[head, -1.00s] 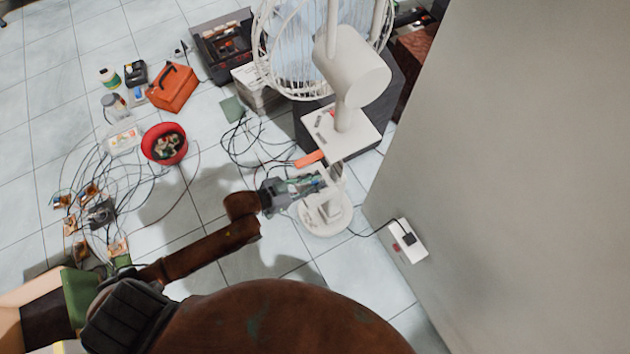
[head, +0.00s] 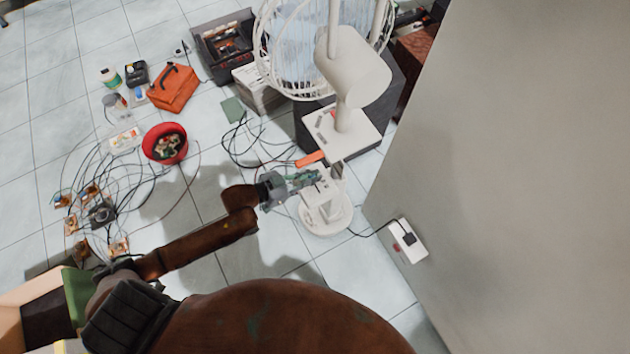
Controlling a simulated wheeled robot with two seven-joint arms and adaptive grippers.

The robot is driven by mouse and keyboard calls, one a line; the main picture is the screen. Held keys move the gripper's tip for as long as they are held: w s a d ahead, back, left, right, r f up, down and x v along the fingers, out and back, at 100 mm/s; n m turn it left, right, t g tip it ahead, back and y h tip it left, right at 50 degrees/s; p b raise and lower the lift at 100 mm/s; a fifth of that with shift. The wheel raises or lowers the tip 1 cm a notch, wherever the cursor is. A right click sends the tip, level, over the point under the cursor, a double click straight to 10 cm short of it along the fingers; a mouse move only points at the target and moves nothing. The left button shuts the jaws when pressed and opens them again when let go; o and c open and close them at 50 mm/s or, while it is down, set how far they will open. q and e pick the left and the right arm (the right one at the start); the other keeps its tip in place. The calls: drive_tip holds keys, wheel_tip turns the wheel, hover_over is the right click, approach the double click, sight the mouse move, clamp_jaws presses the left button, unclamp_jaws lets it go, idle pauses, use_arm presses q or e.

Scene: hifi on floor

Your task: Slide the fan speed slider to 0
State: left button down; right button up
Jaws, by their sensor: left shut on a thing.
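The white fan stands at the top centre right, with its wire cage (head: 283,50), its motor housing (head: 352,72) and a white control box (head: 350,140) below. A small orange piece (head: 310,158) shows at the box's front left edge. My left gripper (head: 318,176) is just below the orange piece, in front of the white stand over the round base (head: 326,215). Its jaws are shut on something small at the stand. The slider itself is too small to make out, and its setting cannot be read. My right gripper is not in view.
A grey wall (head: 530,180) fills the right side, with a white socket box (head: 407,241) and plugged cable near it. Loose cables, a red bowl (head: 165,144), an orange toolbox (head: 173,88) and a dark crate (head: 224,43) lie left.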

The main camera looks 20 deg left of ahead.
use_arm(q)
drive_tip(key=shift+w+a, duration=0.5)
drive_tip(key=shift+a, duration=0.15)
drive_tip(key=shift+w+a, duration=0.2)
drive_tip(key=shift+a, duration=0.1)
drive_tip(key=c, duration=2)
unclamp_jaws()
drive_tip(key=shift+c, duration=0.2)
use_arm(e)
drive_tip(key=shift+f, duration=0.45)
use_arm(q)
drive_tip(key=shift+s+a, duration=0.15)
drive_tip(key=v, duration=1.1)
drive_tip(key=shift+s+r, duration=0.15)
drive_tip(key=shift+r, duration=0.15)
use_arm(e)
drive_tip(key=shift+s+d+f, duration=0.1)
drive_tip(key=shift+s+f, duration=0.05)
use_arm(q)
drive_tip(key=shift+a, duration=0.1)
